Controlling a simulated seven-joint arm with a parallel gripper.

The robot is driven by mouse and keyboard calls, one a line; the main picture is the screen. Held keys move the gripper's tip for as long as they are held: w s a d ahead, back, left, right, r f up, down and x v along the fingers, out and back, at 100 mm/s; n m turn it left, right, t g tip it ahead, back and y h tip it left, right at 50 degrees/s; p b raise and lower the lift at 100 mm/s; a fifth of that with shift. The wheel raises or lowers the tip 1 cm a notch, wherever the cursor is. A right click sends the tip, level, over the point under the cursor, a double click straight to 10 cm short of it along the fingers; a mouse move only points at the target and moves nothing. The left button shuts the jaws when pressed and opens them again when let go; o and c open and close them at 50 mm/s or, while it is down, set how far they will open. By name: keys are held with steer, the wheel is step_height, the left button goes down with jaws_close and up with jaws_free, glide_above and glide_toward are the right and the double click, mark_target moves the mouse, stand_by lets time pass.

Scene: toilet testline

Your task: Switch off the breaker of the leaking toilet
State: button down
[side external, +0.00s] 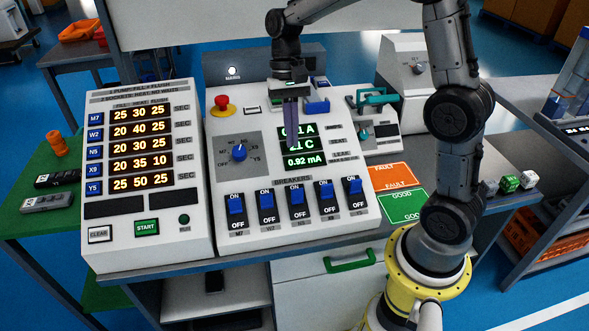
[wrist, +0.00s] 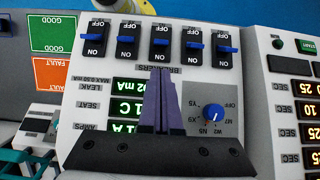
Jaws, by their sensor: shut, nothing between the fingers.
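The breaker row is on the sloped white test panel (side external: 300,222). Its breakers M7 (side external: 235,205), W2 (side external: 266,200), N5 (side external: 296,196), X9 (side external: 326,191) and Y5 (side external: 355,187) all have their blue levers toward ON. The row shows upside down in the wrist view (wrist: 159,42). My gripper (side external: 291,146) is shut and empty, its purple fingers in front of the display (side external: 302,160). The display's leak line reads 0.92 mA; the upper lines are partly hidden. In the wrist view my fingertips (wrist: 160,72) point toward the breakers. The blue selector knob (side external: 239,152) stands left of the display; its setting is unclear.
A timing panel (side external: 146,215) with M7 to Y5 rows and a START button (side external: 146,228) adjoins on the left. A red emergency button (side external: 221,102) stands up at the panel's back left. Orange FAULT (side external: 390,176) and green GOOD (side external: 401,206) cards lie on the right.

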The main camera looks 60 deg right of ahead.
mark_target(298, 192)
steer(key=x, duration=1)
steer(key=shift+s+a+r+t+h, duration=0.35)
steer(key=shift+s+a+t+h, duration=0.15)
steer(key=shift+t+h, duration=0.4)
stand_by(0.5)
steer(key=shift+s+a+t+h, duration=0.2)
steer(key=shift+a+t+h, duration=0.05)
steer(key=shift+t+h, duration=0.15)
steer(key=shift+s+a+r+t+h, duration=0.1)
steer(key=shift+s+a+t+h, duration=0.25)
steer(key=shift+t+h, duration=0.35)
steer(key=shift+s+a+t+h, duration=0.3)
steer(key=shift+t+h, duration=0.3)
steer(key=shift+s, duration=0.1)
steer(key=shift+s+a, duration=0.1)
steer(key=shift+a, duration=0.1)
steer(key=shift+s+a+r, duration=0.3)
steer(key=shift+s+a, duration=0.05)
steer(key=shift+s, duration=0.05)
steer(key=shift+r, duration=0.1)
